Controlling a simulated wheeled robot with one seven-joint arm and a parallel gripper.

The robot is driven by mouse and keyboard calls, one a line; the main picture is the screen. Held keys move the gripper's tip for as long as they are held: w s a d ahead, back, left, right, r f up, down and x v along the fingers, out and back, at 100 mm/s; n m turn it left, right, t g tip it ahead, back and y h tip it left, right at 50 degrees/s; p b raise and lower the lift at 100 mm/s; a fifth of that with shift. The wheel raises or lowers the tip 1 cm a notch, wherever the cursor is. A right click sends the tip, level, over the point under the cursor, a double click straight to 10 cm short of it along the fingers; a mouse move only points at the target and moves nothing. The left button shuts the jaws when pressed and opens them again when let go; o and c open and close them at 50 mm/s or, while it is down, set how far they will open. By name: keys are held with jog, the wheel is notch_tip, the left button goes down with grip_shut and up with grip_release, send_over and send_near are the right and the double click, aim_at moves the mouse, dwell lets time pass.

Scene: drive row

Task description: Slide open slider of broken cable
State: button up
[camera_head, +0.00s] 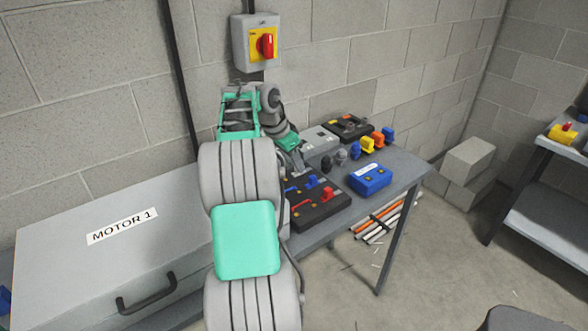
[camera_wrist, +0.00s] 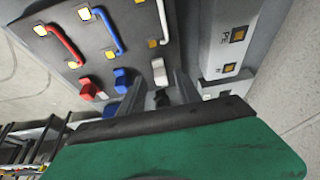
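A dark terminal board (camera_wrist: 120,45) carries a red cable (camera_wrist: 62,45), a blue cable (camera_wrist: 108,30) and a white cable (camera_wrist: 162,18) between yellow-marked terminals. Below them are a red slider (camera_wrist: 88,90), a blue slider (camera_wrist: 122,78) and a white slider (camera_wrist: 159,71). I cannot tell which cable is broken. My gripper (camera_wrist: 160,88) is open, its fingers apart near the white slider; contact is unclear. In the head view the board (camera_head: 322,212) lies on the bench, partly hidden by my arm, with my gripper (camera_head: 298,160) at its back edge.
A grey case labelled MOTOR 1 (camera_head: 110,250) stands left. A blue box (camera_head: 370,179), a grey box (camera_head: 318,140) and several coloured plugs (camera_head: 367,145) share the bench (camera_head: 398,172). A red switch (camera_head: 266,44) hangs on the wall.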

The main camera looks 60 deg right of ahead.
jog(key=shift+x, duration=1.05)
grip_shut()
jog(key=shift+w, duration=0.1)
dwell(0.5)
